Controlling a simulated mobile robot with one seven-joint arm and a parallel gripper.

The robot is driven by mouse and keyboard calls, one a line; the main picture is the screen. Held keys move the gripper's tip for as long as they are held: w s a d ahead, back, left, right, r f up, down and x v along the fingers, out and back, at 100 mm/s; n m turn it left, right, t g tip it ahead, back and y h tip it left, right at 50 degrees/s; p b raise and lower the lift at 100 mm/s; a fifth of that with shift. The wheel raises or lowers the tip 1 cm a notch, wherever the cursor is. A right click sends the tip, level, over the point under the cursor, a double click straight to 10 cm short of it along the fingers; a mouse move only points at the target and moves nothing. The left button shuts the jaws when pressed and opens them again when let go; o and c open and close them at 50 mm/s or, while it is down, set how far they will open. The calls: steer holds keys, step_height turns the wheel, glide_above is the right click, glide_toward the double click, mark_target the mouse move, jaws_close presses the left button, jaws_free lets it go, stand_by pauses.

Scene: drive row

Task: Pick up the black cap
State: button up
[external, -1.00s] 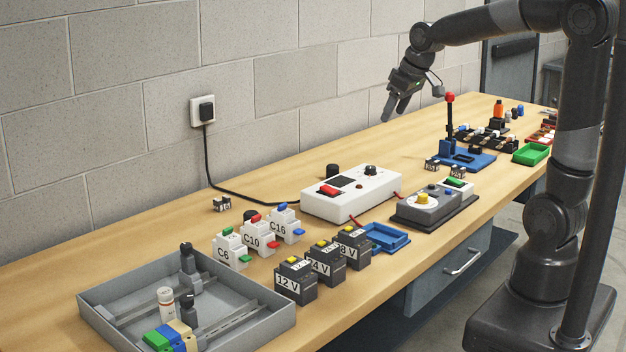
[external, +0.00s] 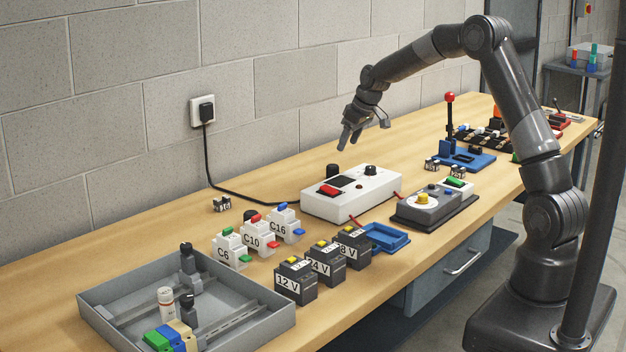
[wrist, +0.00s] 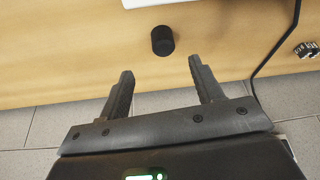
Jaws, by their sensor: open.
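The black cap (external: 332,171) stands on the wooden bench, just behind the white control box near its left end. In the wrist view the black cap (wrist: 162,40) is a dark, short cylinder beyond the fingertips, roughly centred between them. My gripper (external: 350,148) is above the bench near the cap, tilted with its fingers down. In the wrist view my gripper (wrist: 160,67) has its fingers apart with nothing between them. The cap and the fingers look apart.
The white control box (external: 365,201) stands right beside the cap. A black cable (external: 240,198) runs along the bench from the wall socket (external: 203,110). A small terminal block (external: 221,204) lies left of the cap. The block wall rises behind.

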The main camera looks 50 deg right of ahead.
mark_target(335, 166)
steer(key=x, duration=0.5)
steer(key=shift+s+a, duration=0.1)
steer(key=shift+w+x, duration=0.25)
steer(key=shift+x, duration=2.45)
steer(key=shift+a+r, duration=0.1)
steer(key=shift+c, duration=0.2)
steer(key=c, duration=1)
steer(key=shift+r, duration=0.1)
